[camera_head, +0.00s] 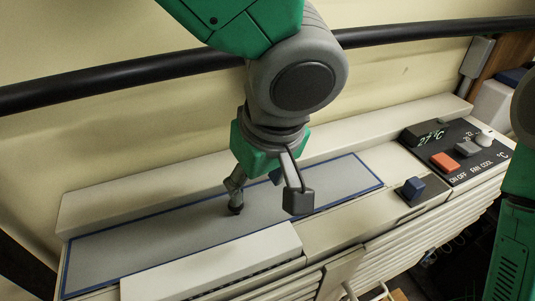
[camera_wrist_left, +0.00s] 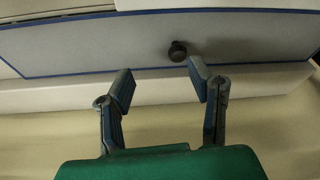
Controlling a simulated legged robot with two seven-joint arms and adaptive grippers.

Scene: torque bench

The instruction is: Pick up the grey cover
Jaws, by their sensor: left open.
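The grey cover (camera_head: 160,237) is a long flat panel with a blue border, lying on top of the cream bench unit. It also shows in the left wrist view (camera_wrist_left: 95,48), with a small dark round knob (camera_wrist_left: 178,50) standing on it. My left gripper (camera_head: 267,203) is over the cover with its fingers apart and nothing between them. In the left wrist view, its fingertips (camera_wrist_left: 163,82) are spread, and the knob appears just beyond them, closer to the right finger. The gripper hides part of the cover in the head view. My right gripper is out of view.
A control panel (camera_head: 455,150) with a 27 °C display, an orange switch (camera_head: 445,162) and other knobs is at the right. A pale raised slab (camera_head: 215,264) borders the cover in front. A black pipe (camera_head: 130,77) runs along the wall.

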